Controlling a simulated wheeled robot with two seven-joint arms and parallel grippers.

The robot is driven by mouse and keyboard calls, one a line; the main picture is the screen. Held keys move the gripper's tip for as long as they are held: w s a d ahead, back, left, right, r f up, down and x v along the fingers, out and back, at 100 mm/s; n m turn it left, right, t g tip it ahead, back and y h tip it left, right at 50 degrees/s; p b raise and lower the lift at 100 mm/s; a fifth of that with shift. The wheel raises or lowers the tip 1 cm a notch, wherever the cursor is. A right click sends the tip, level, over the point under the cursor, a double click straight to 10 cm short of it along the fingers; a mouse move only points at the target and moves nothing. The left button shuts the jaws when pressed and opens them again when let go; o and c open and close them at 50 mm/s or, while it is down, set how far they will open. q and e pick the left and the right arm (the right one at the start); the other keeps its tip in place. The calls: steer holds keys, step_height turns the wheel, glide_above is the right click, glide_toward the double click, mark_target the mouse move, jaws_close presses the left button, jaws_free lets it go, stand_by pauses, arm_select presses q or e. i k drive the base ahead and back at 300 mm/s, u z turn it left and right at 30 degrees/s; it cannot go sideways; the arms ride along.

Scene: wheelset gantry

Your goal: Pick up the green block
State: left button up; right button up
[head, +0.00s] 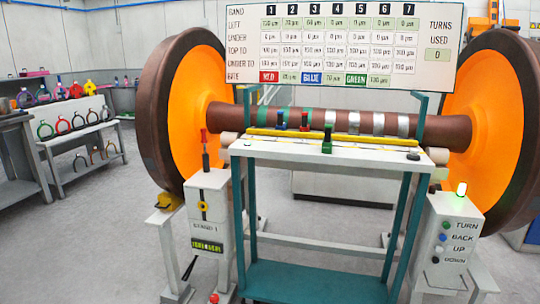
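A small green block (327,140) with a dark lower part stands upright on the white top (370,156) of a teal stand, in front of a yellow bar (290,133). Nothing covers the green block from this side. Neither of my grippers shows in the head view.
A wheelset with two orange-faced wheels (190,105) and a brown axle (450,132) spans behind the stand. A sign board (340,45) rises above it. A left box (208,215) and a right button box (450,235) flank the stand. The white top's right half is mostly clear.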

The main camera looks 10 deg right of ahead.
mark_target(326, 143)
steer(key=u, duration=0.95)
steer(key=i, duration=1.75)
steer(key=z, duration=0.55)
